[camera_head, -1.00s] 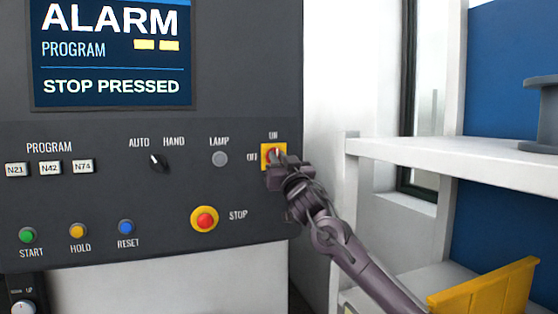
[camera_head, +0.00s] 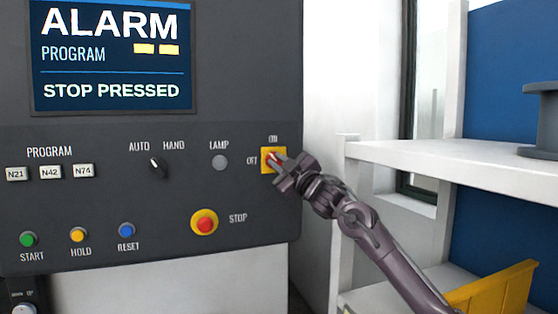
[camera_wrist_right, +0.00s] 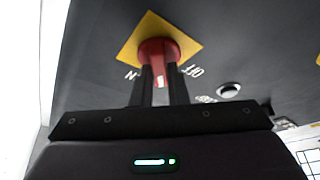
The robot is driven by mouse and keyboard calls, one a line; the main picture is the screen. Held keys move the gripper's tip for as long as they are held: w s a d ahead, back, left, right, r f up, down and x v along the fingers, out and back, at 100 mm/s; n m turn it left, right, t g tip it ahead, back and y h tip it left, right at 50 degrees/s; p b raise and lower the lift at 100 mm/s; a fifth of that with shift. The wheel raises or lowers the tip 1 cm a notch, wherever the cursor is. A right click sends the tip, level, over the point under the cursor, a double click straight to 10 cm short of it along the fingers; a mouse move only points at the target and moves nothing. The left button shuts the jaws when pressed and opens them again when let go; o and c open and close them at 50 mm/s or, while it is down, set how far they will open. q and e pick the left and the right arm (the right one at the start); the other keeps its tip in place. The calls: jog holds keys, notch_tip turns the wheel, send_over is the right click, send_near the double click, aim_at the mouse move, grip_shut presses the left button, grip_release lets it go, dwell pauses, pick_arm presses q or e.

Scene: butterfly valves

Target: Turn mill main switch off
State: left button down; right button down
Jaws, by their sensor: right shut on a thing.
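The main switch is a red knob (camera_wrist_right: 158,50) on a yellow square plate (camera_head: 266,168), with ON above it and OFF to its left in the head view. In the wrist view the yellow plate (camera_wrist_right: 150,24) shows around the knob. My right gripper (camera_head: 276,162) is shut on the red knob, its two dark fingers (camera_wrist_right: 159,76) on either side of it. A pale mark on the knob appears between the ON and OFF labels in the wrist view. The fingers hide part of the knob in the head view. My left gripper is out of view.
A yellow-ringed red stop button (camera_head: 204,222) sits below left of the switch, and a grey lamp (camera_head: 219,162) to its left. The screen (camera_head: 112,55) reads ALARM, STOP PRESSED. A white shelf (camera_head: 455,163) stands at right, with a yellow bin (camera_head: 495,290) low down.

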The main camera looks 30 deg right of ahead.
jog(key=n+p, duration=0.1)
jog(key=n+g+y+p, duration=0.1)
jog(key=n, duration=0.1)
jog(key=n+p, duration=0.1)
jog(key=n, duration=0.1)
jog(key=shift+r+g+y, duration=0.25)
jog(key=shift+g+y, duration=0.05)
jog(key=shift+g, duration=0.1)
jog(key=n+g+p, duration=0.1)
jog(key=n+p, duration=0.2)
jog(key=n, duration=0.1)
jog(key=shift+y, duration=0.3)
jog(key=shift+f+n+g+p, duration=0.2)
jog(key=shift+n+g+p, duration=0.25)
jog(key=shift+n, duration=0.35)
jog(key=c, duration=1.4)
grip_release()
jog(key=shift+c, duration=0.2)
